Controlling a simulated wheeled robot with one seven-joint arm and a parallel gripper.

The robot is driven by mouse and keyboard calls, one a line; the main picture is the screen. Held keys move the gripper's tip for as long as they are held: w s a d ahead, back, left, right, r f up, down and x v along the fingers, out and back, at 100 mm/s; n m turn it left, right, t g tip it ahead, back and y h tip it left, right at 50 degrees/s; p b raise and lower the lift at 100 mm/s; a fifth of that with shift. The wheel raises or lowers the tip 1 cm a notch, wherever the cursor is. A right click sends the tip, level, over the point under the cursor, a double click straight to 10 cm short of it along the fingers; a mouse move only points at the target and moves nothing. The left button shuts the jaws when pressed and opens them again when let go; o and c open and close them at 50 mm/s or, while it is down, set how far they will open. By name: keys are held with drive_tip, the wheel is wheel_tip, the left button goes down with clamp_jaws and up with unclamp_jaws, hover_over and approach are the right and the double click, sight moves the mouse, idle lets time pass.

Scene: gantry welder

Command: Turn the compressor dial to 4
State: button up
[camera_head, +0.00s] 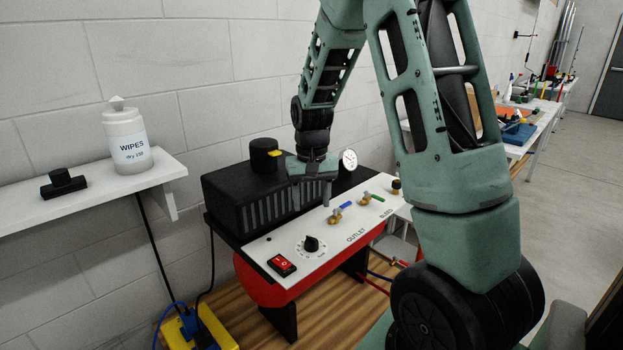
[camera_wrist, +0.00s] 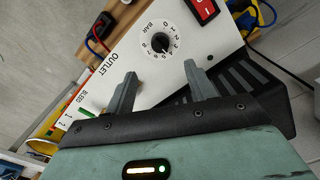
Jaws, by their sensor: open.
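The compressor dial (camera_head: 311,243) is a small black knob on a round numbered scale, on the white panel (camera_head: 352,222) of the compressor. In the wrist view the dial (camera_wrist: 163,42) lies just beyond the fingertips, roughly centred between them. Its scale is marked BAR, but I cannot tell which number the knob points to. My gripper (camera_head: 312,200) is open and empty, pointing down above the panel, behind the dial in the head view. Its two grey fingers also show in the wrist view (camera_wrist: 160,76), apart from the knob and not touching it.
A red rocker switch (camera_head: 282,265) sits left of the dial. Blue-handled (camera_head: 341,212) and green-handled (camera_head: 371,198) valves and a gauge (camera_head: 349,160) are to its right. The black housing (camera_head: 235,205) stands behind. A shelf (camera_head: 150,172) holds a wipes tub (camera_head: 127,138).

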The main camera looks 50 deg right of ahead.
wheel_tip(320, 180, up, 6)
drive_tip(key=shift+f, duration=0.1)
drive_tip(key=shift+a, duration=0.1)
idle(0.6)
